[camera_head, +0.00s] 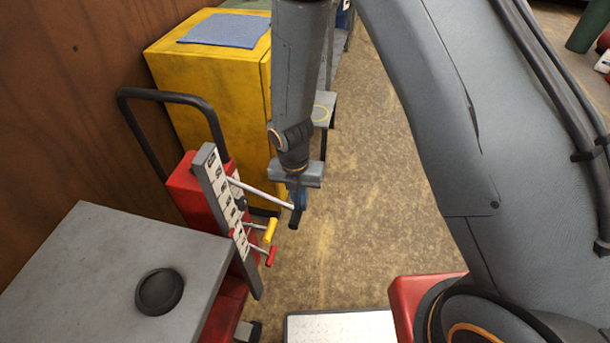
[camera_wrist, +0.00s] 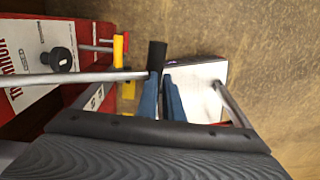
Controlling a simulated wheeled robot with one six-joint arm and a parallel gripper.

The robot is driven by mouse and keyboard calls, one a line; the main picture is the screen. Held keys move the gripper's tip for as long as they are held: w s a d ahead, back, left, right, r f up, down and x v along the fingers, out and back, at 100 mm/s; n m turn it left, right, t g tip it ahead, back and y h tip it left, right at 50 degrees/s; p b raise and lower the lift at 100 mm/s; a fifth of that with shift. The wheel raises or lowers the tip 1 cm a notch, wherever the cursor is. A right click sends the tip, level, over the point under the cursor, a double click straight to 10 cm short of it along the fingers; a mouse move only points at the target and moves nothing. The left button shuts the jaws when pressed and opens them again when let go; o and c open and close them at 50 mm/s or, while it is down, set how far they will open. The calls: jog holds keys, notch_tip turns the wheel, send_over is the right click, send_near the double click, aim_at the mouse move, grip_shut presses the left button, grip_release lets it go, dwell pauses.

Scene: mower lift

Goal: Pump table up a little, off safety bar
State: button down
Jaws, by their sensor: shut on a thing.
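The red lift (camera_head: 190,190) stands at the left with a grey upright panel bearing white labels (camera_head: 222,190). A silver pump lever (camera_head: 262,194) sticks out from the panel to the right and ends in a black grip (camera_head: 295,218). My gripper (camera_head: 298,203) points down and is shut on the lever at its black grip. In the wrist view, the blue fingers (camera_wrist: 162,80) are at the black grip (camera_wrist: 157,55). Below are a yellow-handled lever (camera_head: 270,231) and a red-handled lever (camera_head: 271,256). The grey table (camera_head: 95,260) lies at lower left; I cannot see the safety bar clearly.
A black round pad (camera_head: 159,291) lies on the table. A yellow cabinet (camera_head: 205,75) with a blue cloth (camera_head: 225,30) stands behind the lift's black frame (camera_head: 165,95). A whitish plate (camera_head: 340,327) lies at the bottom. The brown floor (camera_head: 350,170) is clear right of the lever.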

notch_tip(320, 180, down, 2)
jog(key=shift+s+f+b, duration=0.1)
jog(key=shift+s+b, duration=0.05)
jog(key=shift+b, duration=0.15)
jog(key=shift+s+f, duration=0.25)
jog(key=shift+w+r+p, duration=0.2)
jog(key=shift+r+p, duration=0.45)
jog(key=shift+p, duration=0.1)
notch_tip(320, 180, up, 14)
jog(key=d+p, duration=0.1)
jog(key=d, duration=0.1)
jog(key=shift+s+d+f, duration=0.2)
jog(key=shift+d+f, duration=0.05)
jog(key=shift+d, duration=0.1)
dwell(0.6)
